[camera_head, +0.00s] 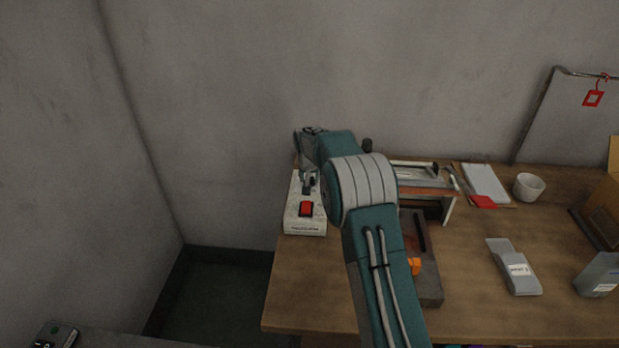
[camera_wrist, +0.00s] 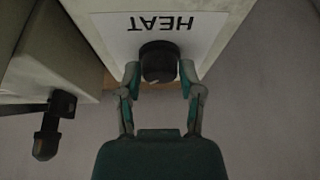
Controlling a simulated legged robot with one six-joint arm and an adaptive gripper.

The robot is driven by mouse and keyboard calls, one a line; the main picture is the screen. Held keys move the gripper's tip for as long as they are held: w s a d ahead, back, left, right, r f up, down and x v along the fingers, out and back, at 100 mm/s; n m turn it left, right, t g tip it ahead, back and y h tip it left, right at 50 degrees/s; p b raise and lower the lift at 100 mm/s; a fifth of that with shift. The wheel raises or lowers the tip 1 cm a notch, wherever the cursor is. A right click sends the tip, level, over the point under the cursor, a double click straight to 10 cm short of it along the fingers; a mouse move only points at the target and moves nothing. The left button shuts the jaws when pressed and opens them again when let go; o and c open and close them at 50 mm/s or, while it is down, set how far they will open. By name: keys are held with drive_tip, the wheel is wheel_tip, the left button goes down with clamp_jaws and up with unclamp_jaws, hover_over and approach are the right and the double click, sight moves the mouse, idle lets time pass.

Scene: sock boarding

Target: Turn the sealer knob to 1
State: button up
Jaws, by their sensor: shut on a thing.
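The sealer knob (camera_wrist: 158,60) is round and black. In the wrist view it sits on a pale panel below a white label reading HEAT (camera_wrist: 165,25), which appears upside down. My gripper (camera_wrist: 160,75) has a finger on each side of the knob and is shut on it. The knob's pointer and any numbers around it cannot be made out. My arm covers part of the sealer there, and the knob is hidden.
A dark handle (camera_wrist: 47,133) sticks out at the wrist view's left. On the wooden table (camera_head: 465,285) are a grey pouch (camera_head: 519,283), a white cup (camera_head: 529,187), white sheets (camera_head: 485,183) and a cardboard box (camera_head: 605,215). The wall is close behind.

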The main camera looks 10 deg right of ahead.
drive_tip(key=n+y, duration=0.1)
drive_tip(key=n, duration=0.3)
drive_tip(key=shift+f+n+y, duration=0.2)
drive_tip(key=shift+n+y, duration=0.1)
drive_tip(key=shift+y, duration=0.1)
drive_tip(key=n+y, duration=0.1)
drive_tip(key=n, duration=0.4)
drive_tip(key=shift+g+y, duration=0.4)
drive_tip(key=shift+d, duration=0.1)
drive_tip(key=o, duration=1.2)
drive_tip(key=shift+f, duration=0.1)
drive_tip(key=shift+c, duration=0.2)
drive_tip(key=shift+r, duration=0.2)
wheel_tip(320, 180, up, 10)
drive_tip(key=shift+w+f, duration=0.1)
